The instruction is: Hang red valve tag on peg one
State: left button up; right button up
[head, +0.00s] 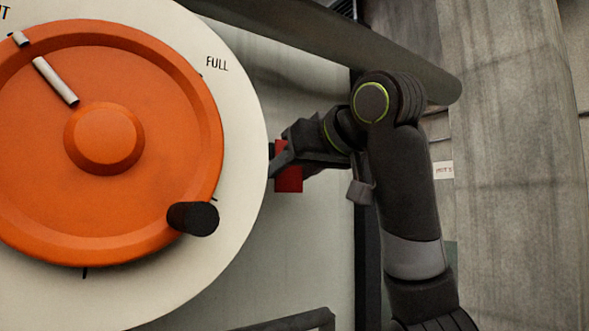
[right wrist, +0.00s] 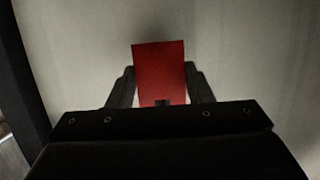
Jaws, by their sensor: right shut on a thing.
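The red valve tag (head: 289,180) is a flat red plate held by my right gripper (head: 276,158), just right of the big dial in the head view. In the right wrist view the tag (right wrist: 159,70) stands up between the two fingers of my right gripper (right wrist: 161,90), which is shut on it. A pale wall panel is behind it; I cannot tell the gap between them. A small dark piece shows just left of the tag's top; I cannot tell whether it is a peg. My left gripper is not in view.
A large orange wheel (head: 170,150) with a black knob (head: 193,218) sits on a white dial plate (head: 243,150) marked FULL, close left of my right gripper. A thick dark bar (head: 340,45) slants above the arm. A concrete pillar (head: 510,160) stands at right.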

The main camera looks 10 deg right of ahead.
aim_at(290, 177)
jog(key=shift+r, duration=0.15)
jog(key=shift+s, duration=0.2)
dwell(0.3)
jog(key=shift+s+d+b, duration=0.35)
jog(key=shift+s+b, duration=0.3)
jog(key=shift+s, duration=0.05)
jog(key=shift+s+d, duration=0.15)
jog(key=shift+s, duration=0.2)
jog(key=shift+s+d+b, duration=0.15)
jog(key=shift+s+b, duration=0.25)
jog(key=shift+b, duration=0.1)
jog(key=shift+s, duration=0.1)
